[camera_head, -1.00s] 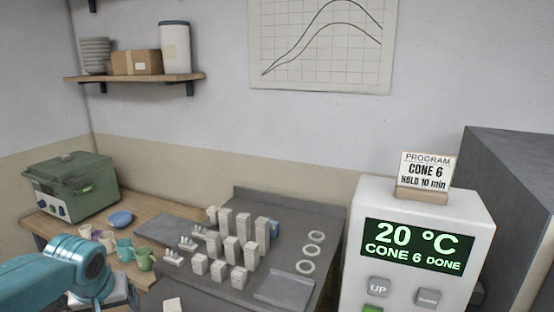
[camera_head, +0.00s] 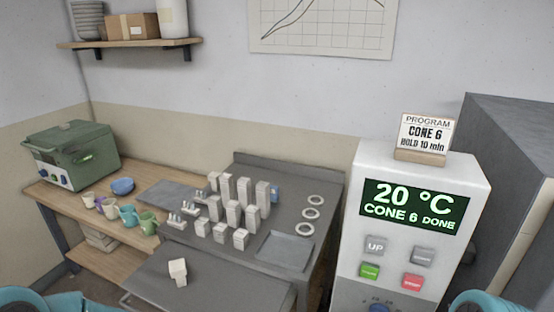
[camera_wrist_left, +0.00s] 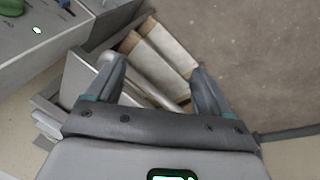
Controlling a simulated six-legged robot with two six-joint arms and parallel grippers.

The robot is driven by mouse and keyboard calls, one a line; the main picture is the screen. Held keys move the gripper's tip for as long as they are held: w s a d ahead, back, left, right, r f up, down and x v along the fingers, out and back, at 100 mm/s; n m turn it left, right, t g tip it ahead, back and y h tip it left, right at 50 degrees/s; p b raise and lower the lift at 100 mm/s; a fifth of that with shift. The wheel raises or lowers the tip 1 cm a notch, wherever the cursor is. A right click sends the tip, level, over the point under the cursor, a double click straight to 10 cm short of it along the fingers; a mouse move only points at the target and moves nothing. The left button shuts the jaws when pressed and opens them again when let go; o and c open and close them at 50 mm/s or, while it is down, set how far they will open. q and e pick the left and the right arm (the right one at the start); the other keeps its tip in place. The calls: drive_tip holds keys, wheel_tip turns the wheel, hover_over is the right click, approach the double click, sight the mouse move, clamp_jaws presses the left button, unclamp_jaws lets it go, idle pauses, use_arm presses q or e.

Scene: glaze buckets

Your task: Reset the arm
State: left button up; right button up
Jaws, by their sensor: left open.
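My left gripper (camera_wrist_left: 160,78) shows in the left wrist view. Its two dark fingers stand wide apart with nothing held between them. Behind the fingers are pale slabs and a grey edge, and it is unclear whether they touch. In the head view only teal parts of my arms show at the bottom left and bottom right corners. My right gripper is not in view.
The kiln controller (camera_head: 430,165) reads 20 °C, CONE 6 DONE. White posts (camera_head: 235,214) stand on a grey bench, with rings (camera_head: 309,213) and a tray (camera_head: 284,251). A small white block (camera_head: 178,272) sits on the nearer grey surface. Cups (camera_head: 128,216) and a green box (camera_head: 73,155) are left.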

use_arm(q)
drive_tip(key=s+d+f+g+h+b, duration=0.1)
drive_tip(key=s+d+f, duration=0.2)
drive_tip(key=s+f, duration=0.45)
drive_tip(key=s+d+f+g, duration=0.1)
drive_tip(key=s+d+f, duration=0.3)
drive_tip(key=s, duration=0.6)
wheel_tip(320, 180, down, 9)
drive_tip(key=b, duration=0.9)
drive_tip(key=shift+w+a, duration=0.25)
drive_tip(key=shift+a, duration=0.05)
drive_tip(key=shift+w, duration=0.1)
drive_tip(key=shift+c, duration=0.6)
drive_tip(key=c, duration=0.5)
drive_tip(key=shift+c, duration=0.5)
drive_tip(key=shift+d, duration=0.1)
